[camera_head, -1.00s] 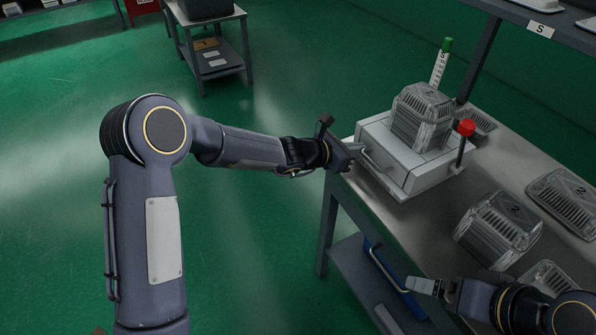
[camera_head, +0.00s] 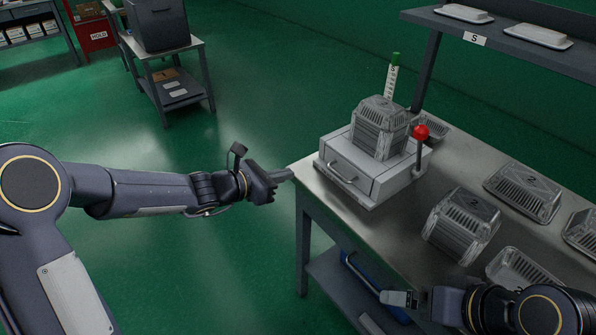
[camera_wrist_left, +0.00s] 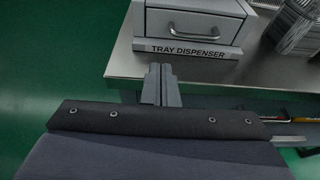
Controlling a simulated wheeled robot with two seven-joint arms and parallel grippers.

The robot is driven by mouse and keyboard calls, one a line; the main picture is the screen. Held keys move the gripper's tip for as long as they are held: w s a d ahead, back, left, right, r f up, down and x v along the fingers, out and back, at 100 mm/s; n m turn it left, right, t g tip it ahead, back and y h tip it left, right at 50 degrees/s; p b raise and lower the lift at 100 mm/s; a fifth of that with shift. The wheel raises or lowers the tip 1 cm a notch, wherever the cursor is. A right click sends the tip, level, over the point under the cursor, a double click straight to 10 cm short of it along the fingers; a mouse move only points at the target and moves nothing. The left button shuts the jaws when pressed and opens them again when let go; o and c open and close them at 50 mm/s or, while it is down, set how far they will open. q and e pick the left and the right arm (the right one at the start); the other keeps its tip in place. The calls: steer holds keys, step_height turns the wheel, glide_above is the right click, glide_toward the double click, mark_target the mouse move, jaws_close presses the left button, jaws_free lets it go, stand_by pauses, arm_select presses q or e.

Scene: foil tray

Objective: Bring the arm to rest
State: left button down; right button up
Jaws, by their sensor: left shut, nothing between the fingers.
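My left gripper (camera_head: 284,175) is shut and empty, just off the left corner of the steel table (camera_head: 300,172). In the left wrist view its closed fingers (camera_wrist_left: 160,85) point toward the table edge below a box labelled TRAY DISPENSER (camera_wrist_left: 195,25). In the head view this white dispenser (camera_head: 375,185) has a front handle and a stack of foil trays (camera_head: 379,128) on top. My right gripper (camera_head: 400,299) is at the lower right, in front of the table; I cannot tell whether its fingers are apart.
A red-knobbed post (camera_head: 421,133) stands beside the dispenser. More foil tray stacks (camera_head: 462,224) lie along the table at right. A shelf (camera_head: 510,42) with white trays is above the back. A small cart (camera_head: 170,80) stands far left. The green floor left of the table is clear.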

arm_select(q)
steer(key=s+a+r+m+g+p, duration=0.2)
steer(key=s+a+r+m+p, duration=0.3)
steer(key=s+r+m, duration=0.8)
steer(key=s+a+f+m+y+p, duration=0.1)
steer(key=s+a+m+y, duration=0.3)
steer(key=s, duration=0.5)
steer(key=s+a+f+m+g+y+p, duration=0.1)
steer(key=s+a+m+y, duration=0.3)
steer(key=s+a, duration=0.5)
steer(key=shift+s+f+m, duration=0.7)
steer(key=shift+s+m, duration=0.05)
steer(key=shift+m, duration=0.45)
